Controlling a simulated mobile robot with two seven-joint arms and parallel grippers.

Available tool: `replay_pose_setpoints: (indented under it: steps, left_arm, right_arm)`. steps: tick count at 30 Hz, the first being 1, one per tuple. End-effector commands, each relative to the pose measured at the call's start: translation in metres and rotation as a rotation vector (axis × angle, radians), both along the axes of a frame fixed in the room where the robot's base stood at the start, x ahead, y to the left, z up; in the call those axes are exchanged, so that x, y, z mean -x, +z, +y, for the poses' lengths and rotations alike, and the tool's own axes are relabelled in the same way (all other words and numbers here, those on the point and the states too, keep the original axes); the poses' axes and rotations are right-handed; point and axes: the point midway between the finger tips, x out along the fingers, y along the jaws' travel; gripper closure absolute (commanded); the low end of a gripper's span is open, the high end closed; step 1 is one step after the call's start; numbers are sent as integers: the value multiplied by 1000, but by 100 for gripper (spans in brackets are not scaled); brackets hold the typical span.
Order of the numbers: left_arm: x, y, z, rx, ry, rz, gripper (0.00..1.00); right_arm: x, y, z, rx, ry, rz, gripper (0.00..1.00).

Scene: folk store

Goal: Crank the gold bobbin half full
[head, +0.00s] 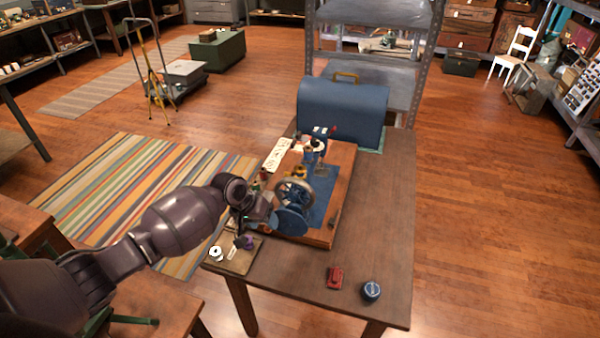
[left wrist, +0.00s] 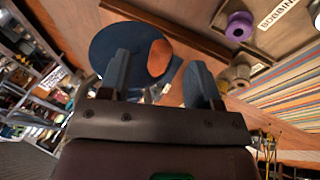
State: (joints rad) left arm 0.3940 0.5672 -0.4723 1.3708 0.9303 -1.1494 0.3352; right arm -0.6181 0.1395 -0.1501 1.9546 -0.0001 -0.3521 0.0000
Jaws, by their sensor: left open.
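A hand-crank sewing machine stands on a wooden base (head: 345,165). Its spoked handwheel (head: 293,196) and a blue disc (head: 290,222) face my left arm; the disc also shows in the left wrist view (left wrist: 105,50), with an orange-brown knob (left wrist: 160,57) in front of it. My left gripper (head: 264,214) is beside the disc. In the left wrist view its fingers (left wrist: 160,82) are open, with the knob seen just beyond the gap; I cannot tell whether they touch it. A small gold-yellow part (head: 298,171) shows on the machine; whether it is the gold bobbin is unclear. My right gripper is out of view.
A bobbin tray (head: 240,265) with a purple spool (left wrist: 240,25) and a white spool (head: 215,253) sits at the table's left corner. A red object (head: 335,278) and a dark round tin (head: 370,291) lie in front. A blue case (head: 343,112) stands behind. The table's right side is clear.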

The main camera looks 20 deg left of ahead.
Motion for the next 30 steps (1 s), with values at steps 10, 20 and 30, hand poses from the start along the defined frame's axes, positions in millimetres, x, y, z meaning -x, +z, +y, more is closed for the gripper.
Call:
replay_pose_setpoints:
  steps: [10,20,30]
  left_arm:
    - [5,21,8,-1,-1,0,43]
    - [11,40,15,-1,-1,0,43]
    - [16,59,22,-1,-1,0,43]
  right_arm:
    - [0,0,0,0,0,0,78]
    - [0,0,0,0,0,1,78]
    - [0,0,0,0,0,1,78]
